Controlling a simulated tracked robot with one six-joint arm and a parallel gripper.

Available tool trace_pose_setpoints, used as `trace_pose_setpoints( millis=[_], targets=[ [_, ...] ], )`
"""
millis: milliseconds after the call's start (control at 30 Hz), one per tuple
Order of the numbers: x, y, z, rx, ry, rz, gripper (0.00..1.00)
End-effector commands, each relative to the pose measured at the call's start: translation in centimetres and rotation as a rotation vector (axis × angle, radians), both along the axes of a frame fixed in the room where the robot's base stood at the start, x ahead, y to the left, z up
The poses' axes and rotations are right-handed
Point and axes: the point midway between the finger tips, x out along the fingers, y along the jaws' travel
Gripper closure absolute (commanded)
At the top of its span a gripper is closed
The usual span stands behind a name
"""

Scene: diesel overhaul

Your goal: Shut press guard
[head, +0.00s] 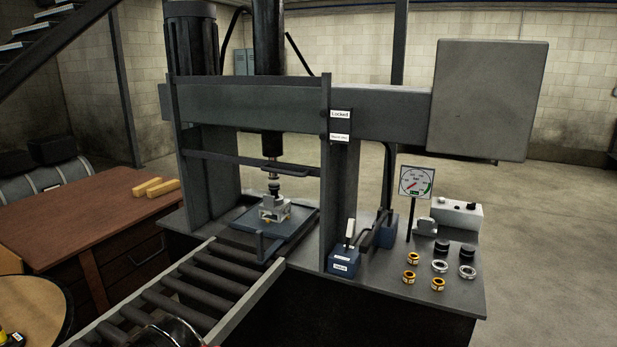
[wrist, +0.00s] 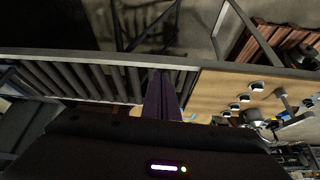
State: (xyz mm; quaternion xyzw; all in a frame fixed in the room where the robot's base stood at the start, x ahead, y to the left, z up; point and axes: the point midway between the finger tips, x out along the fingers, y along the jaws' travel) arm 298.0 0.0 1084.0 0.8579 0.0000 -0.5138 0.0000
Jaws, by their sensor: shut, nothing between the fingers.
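The press (head: 255,100) stands in the middle of the head view, with dark uprights and a wide crossbeam. A dark horizontal bar (head: 250,163), seemingly the guard's lower edge, crosses the opening between the uprights at about mid height. Below it the opening is clear to a blue tray (head: 240,222) holding a metal workpiece (head: 274,208) under the ram. My gripper (wrist: 162,95) shows in the wrist view as dark purple closed fingers, empty and apart from the press.
A roller conveyor (head: 180,290) runs from the press toward the lower left. A wooden desk (head: 90,220) stands left of it. A gauge (head: 416,182), a blue lever box (head: 344,262) and several rings lie on the bench at right. A large grey box (head: 490,100) overhangs there.

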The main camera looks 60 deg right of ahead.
Motion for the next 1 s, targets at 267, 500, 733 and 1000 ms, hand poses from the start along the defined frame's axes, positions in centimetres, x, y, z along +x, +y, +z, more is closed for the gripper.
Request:
trace_pose_setpoints(
  millis=[267, 500, 733, 1000],
  targets=[
    [0.5, -0.4, 0.2, -0.002, -0.010, -0.013, 1.00],
    [5.1, -4.8, 1.7, -0.030, -0.122, -0.134, 1.00],
    [11.5, -13.2, 4.5, -0.090, -0.312, -0.308, 1.00],
    [16.0, -24.7, 7.9, -0.182, -0.536, -0.475, 1.00]
  ],
)
